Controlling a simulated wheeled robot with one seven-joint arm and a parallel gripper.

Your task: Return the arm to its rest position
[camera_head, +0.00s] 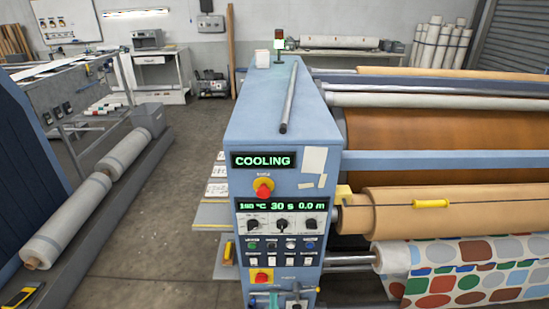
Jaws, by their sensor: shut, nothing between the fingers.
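My arm and gripper do not show in the head view. The blue calender press (268,108) stands in front of me, with its end panel facing me. Its upper display (263,161) reads "COOLING". The lower display (282,205) reads 180 °C, 30 s and 0.0 m. A red button on a yellow base (263,187) sits between the displays, and another red and yellow control (261,277) is lower down. Three dark knobs and rows of small buttons lie below the lower display. Small fittings at the panel's bottom are partly cut off by the frame.
Rollers (450,205) and patterned fabric (470,270) extend right from the press. A metal bar (289,98) lies on its top. Wrapped rolls (68,220) lie along the left. Open floor (160,215) runs between them. A workbench (155,75) stands behind.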

